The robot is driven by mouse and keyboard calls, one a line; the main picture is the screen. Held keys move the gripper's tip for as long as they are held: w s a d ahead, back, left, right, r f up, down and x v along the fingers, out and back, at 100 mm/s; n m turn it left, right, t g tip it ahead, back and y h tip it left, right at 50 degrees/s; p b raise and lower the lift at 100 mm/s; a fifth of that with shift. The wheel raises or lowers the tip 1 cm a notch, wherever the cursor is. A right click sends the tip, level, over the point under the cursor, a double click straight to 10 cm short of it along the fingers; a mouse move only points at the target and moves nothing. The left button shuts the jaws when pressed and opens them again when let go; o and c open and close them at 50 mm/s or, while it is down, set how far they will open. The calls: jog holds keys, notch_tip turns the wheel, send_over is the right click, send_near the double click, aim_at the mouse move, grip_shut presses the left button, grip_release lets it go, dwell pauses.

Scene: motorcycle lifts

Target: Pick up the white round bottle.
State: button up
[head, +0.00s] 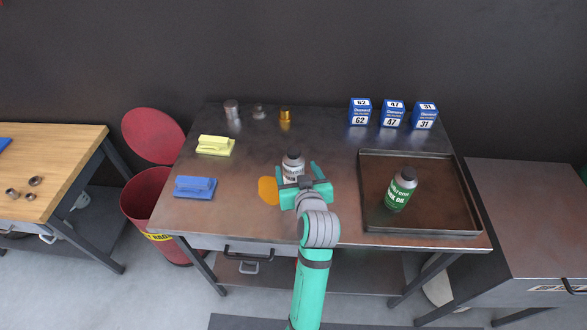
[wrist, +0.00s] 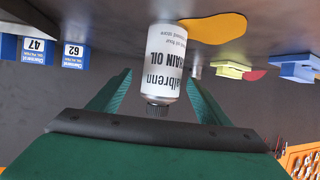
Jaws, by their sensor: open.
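The white round bottle (head: 292,164) has a dark cap and black lettering and stands upright on the dark metal table, near its middle. In the wrist view the bottle (wrist: 166,58) appears upside down, between and beyond my fingers. My gripper (head: 298,173) is open, with one teal finger on each side of the bottle in the head view. The wrist view shows my gripper (wrist: 155,90) with a gap between the fingers and the bottle. The bottle's lower part is partly hidden by my gripper in the head view.
A green bottle (head: 401,189) stands in a metal tray (head: 440,222) on the right. An orange patch (head: 268,190) lies left of my gripper. Blue (head: 195,187) and yellow (head: 215,145) blocks lie further left. Blue boxes (head: 393,113) and small metal parts (head: 285,114) line the back.

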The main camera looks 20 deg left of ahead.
jog(key=x, duration=0.4)
jog(key=shift+a+f, duration=0.1)
jog(key=shift+a, duration=0.05)
jog(key=shift+c, duration=0.3)
jog(key=c, duration=1.4)
